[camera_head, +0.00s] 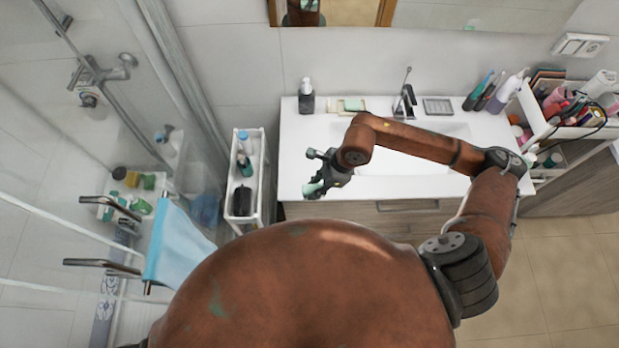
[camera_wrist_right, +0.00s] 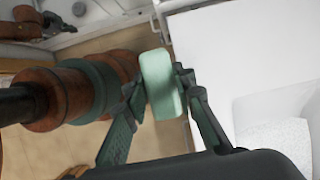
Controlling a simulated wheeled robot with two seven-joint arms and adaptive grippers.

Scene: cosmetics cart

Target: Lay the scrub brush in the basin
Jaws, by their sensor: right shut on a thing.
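My right gripper (camera_head: 316,187) is shut on a pale mint-green block-shaped thing, the scrub brush (camera_head: 311,189). In the right wrist view the brush (camera_wrist_right: 162,83) stands up between the two fingers (camera_wrist_right: 158,100). In the head view it hangs in front of the counter's left front part. The basin (camera_head: 410,166) is the white hollow in the middle of the countertop, partly covered by my right forearm. It lies to the right of the gripper. I cannot see my left gripper.
The white countertop (camera_head: 300,150) carries a dark soap pump (camera_head: 306,96), a soap dish (camera_head: 350,105), a faucet (camera_head: 404,95) and several bottles at the back right. A narrow cart (camera_head: 243,220) stands left of the counter. A crowded cart (camera_head: 560,130) stands right.

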